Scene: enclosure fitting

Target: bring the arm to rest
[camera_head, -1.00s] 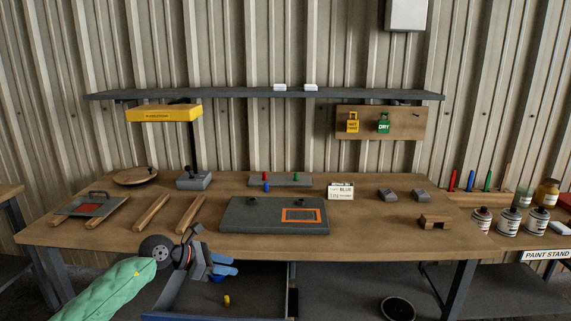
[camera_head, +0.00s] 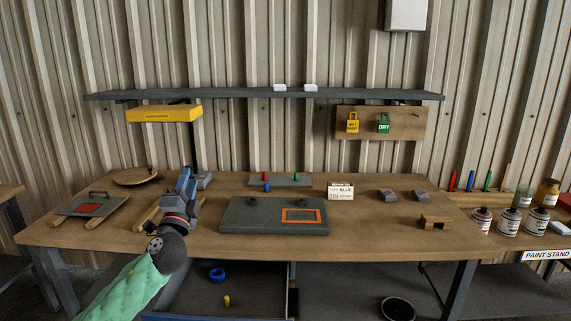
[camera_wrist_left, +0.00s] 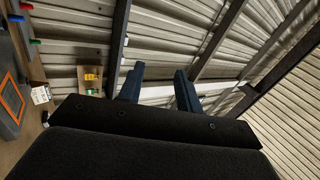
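My left arm, in a green sleeve, reaches in from the lower left in the head view. My left gripper (camera_head: 184,178) is raised over the left part of the workbench (camera_head: 370,235), its blue fingers pointing up and away. In the left wrist view the two fingers of the gripper (camera_wrist_left: 158,82) stand apart with nothing between them. The arm hides part of the wooden bars and the grey box with knobs behind it. My right gripper is not in view.
An open drawer below the bench holds a blue ring (camera_head: 217,274) and a small yellow piece (camera_head: 227,300). A grey panel with an orange frame (camera_head: 301,215) lies right of the arm. A shelf (camera_head: 250,95) and yellow box (camera_head: 164,114) are above. The bench's front right is mostly clear.

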